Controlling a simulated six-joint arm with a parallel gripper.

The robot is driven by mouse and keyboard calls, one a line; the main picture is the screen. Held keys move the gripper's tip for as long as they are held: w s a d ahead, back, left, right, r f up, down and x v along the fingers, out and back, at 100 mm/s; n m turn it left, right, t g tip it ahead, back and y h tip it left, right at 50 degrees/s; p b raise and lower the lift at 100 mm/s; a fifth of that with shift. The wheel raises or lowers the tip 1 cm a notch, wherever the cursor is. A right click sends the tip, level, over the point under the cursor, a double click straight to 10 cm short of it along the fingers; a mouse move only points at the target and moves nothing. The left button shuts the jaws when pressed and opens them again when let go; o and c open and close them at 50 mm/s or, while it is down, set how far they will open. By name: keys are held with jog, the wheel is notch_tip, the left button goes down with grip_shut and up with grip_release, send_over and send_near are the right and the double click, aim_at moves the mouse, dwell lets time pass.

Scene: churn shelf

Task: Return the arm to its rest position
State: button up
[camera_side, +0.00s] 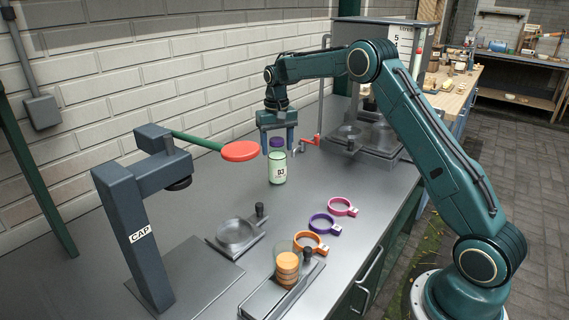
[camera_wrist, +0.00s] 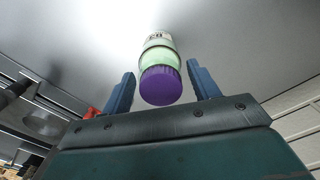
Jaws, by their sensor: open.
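My gripper (camera_side: 277,140) is open above the grey metal bench, pointing down. Its two blue fingers (camera_wrist: 160,88) stand on either side of the purple cap of a bottle in the wrist view, with gaps on both sides. The bottle (camera_side: 278,170) is pale green with a white label reading "B3" and stands upright on the bench. Its purple cap (camera_side: 277,142) is level with the fingertips in the side view. The wrist view shows the cap (camera_wrist: 160,85) from above.
A capping press (camera_side: 130,215) labelled "CAP" with a red-ended lever (camera_side: 240,151) stands left. Pink (camera_side: 342,206), purple (camera_side: 322,225) and orange (camera_side: 311,242) rings lie in front. A jar of orange discs (camera_side: 287,268) stands near the front edge. A dispenser (camera_side: 375,125) stands behind.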

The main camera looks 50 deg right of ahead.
jog(key=shift+r, duration=4)
jog(key=shift+r, duration=0.1)
jog(key=shift+s+a+r, duration=0.3)
jog(key=shift+a+r, duration=0.05)
jog(key=shift+r, duration=0.1)
jog(key=s+a+r+n+t, duration=0.1)
jog(key=s+a+r+n, duration=0.1)
jog(key=s+a+r, duration=0.45)
jog(key=s+a+r+n+t, duration=0.15)
jog(key=s+a+r, duration=0.25)
jog(key=s, duration=0.6)
jog(key=s+a+f+n+t, duration=0.1)
jog(key=s+a+f, duration=0.2)
jog(key=s, duration=0.7)
jog(key=s+a+f+n+t, duration=0.1)
jog(key=s+a+f+t, duration=0.1)
jog(key=s, duration=0.9)
jog(key=shift+a+f, duration=0.4)
jog(key=shift+f, duration=0.25)
